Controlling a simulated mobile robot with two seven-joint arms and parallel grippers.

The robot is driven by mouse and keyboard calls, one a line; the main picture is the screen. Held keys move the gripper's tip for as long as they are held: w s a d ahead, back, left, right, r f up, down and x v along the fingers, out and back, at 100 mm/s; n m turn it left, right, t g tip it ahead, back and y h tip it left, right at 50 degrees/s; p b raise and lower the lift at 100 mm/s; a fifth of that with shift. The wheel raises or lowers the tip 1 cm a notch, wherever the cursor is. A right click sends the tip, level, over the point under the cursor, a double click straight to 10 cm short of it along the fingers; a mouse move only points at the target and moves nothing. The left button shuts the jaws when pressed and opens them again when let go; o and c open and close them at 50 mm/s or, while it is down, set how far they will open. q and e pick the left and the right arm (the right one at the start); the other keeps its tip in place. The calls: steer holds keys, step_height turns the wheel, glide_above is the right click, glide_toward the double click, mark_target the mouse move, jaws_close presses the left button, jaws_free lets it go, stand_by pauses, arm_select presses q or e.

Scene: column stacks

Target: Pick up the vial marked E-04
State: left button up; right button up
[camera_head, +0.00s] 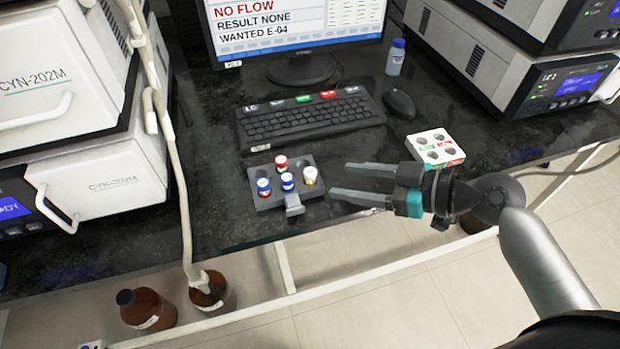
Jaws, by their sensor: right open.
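A dark grey vial rack (270,202) stands on the black bench in front of the keyboard. My left gripper is not in view.
The monitor (290,22) reads "NO FLOW" and "WANTED E-04". A white block with holes (436,140) sits right. Instruments stand both sides; brown bottles (145,308) are below.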

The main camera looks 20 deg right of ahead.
mark_target(316, 176)
steer(key=x, duration=0.5)
steer(key=shift+s+a+r+b, duration=0.1)
steer(key=shift+a+r+b, duration=0.15)
steer(key=shift+r+b, duration=0.15)
steer(key=shift+w+a+f, duration=0.25)
steer(key=shift+a, duration=0.05)
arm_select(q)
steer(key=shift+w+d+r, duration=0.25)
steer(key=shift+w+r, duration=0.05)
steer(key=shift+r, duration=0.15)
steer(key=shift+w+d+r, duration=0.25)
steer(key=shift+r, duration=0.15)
arm_select(e)
steer(key=shift+c, duration=0.4)
jaws_close()
